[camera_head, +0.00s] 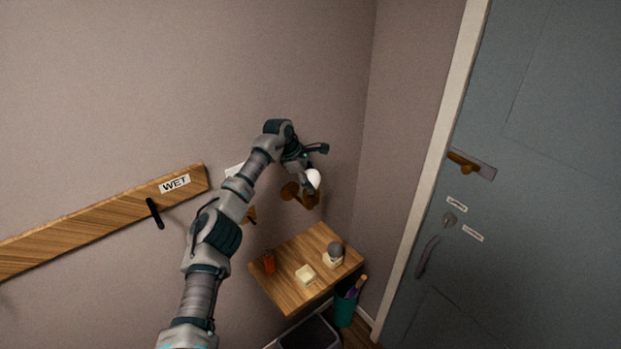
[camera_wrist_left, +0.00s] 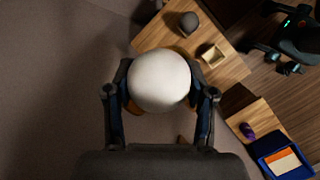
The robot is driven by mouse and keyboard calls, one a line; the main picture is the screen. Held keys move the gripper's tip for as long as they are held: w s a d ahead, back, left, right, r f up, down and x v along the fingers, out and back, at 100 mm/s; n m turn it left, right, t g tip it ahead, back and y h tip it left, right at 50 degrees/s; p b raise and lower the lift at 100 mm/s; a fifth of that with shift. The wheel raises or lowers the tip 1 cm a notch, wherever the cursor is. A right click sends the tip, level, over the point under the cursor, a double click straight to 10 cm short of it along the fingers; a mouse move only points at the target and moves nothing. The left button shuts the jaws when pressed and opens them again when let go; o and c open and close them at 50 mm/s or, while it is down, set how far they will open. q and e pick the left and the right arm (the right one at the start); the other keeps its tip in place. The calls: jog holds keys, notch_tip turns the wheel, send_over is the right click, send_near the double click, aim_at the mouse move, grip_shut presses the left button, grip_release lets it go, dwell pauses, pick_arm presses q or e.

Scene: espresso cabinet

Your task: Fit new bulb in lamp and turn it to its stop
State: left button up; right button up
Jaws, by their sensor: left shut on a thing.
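The new bulb is a white globe (camera_head: 313,179), high in the corner above the small wooden shelf. My left gripper (camera_head: 308,168) is shut on it. In the left wrist view the bulb (camera_wrist_left: 160,80) fills the space between the two fingers, which touch its sides. The brass wall lamp (camera_head: 290,191) shows right below the bulb, with a cup-like part under it. The bulb's base and the lamp's socket are hidden, so I cannot tell how deep the bulb sits. A dark part of mine, perhaps the right gripper (camera_wrist_left: 290,62), shows at the right of the wrist view.
On the wooden shelf (camera_head: 285,291) below are a dark grey bulb (camera_head: 335,249) in a cream holder, an empty cream holder (camera_head: 305,274) and a small red object (camera_head: 268,264). A teal cup (camera_head: 344,311) with sticks stands below. A wooden rail (camera_head: 100,220) and a blue door (camera_head: 530,180) flank the corner.

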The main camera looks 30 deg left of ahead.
dwell(0.3)
pick_arm(q)
jog(key=shift+r+p, duration=0.15)
jog(key=shift+p, duration=0.5)
jog(key=shift+m+g+p, duration=0.3)
jog(key=shift+m+p, duration=0.4)
jog(key=shift+p, duration=0.3)
jog(key=shift+m+h, duration=0.4)
jog(key=shift+m, duration=0.1)
jog(key=shift+d, duration=0.1)
jog(key=o, duration=1.2)
jog(key=shift+o, duration=0.2)
jog(key=v, duration=1.1)
jog(key=shift+a+r, duration=0.25)
jog(key=shift+r, duration=0.05)
